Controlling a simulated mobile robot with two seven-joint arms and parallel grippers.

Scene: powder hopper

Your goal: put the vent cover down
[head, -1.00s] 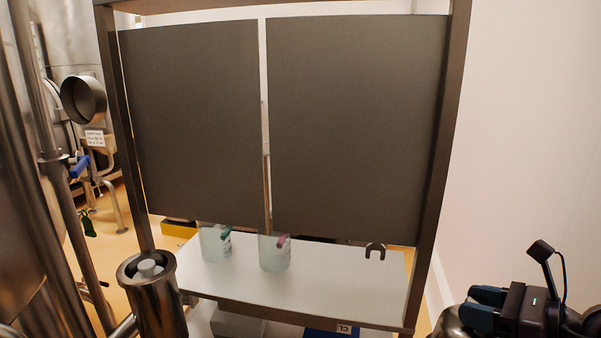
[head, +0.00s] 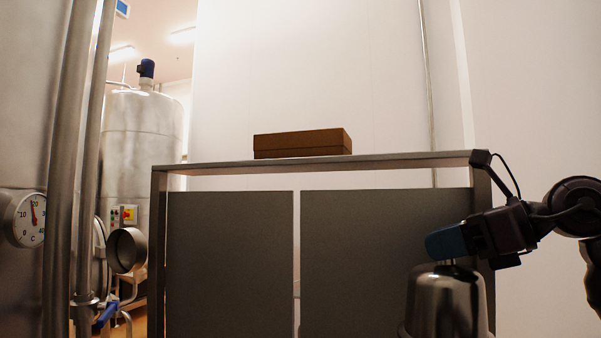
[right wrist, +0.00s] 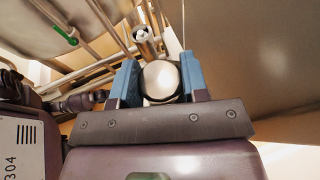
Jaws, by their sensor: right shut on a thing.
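The vent cover (head: 447,302) is a shiny metal dome with a small knob on top. My right gripper (head: 449,243) is shut on it and holds it in front of the dark panels, at the lower right of the head view. In the right wrist view, the rounded metal cover (right wrist: 160,82) sits between the two blue fingers (right wrist: 160,84). The cover's bottom edge is cut off in the head view, and I see nothing touching it from below. My left gripper is not in view.
A metal-framed rack with two dark panels (head: 230,265) stands ahead; a brown box (head: 302,143) is on top. Pipes and a dial gauge (head: 27,218) are at the left. An upright open metal tube (right wrist: 143,35) shows in the right wrist view. The rack's shelf is out of the head view.

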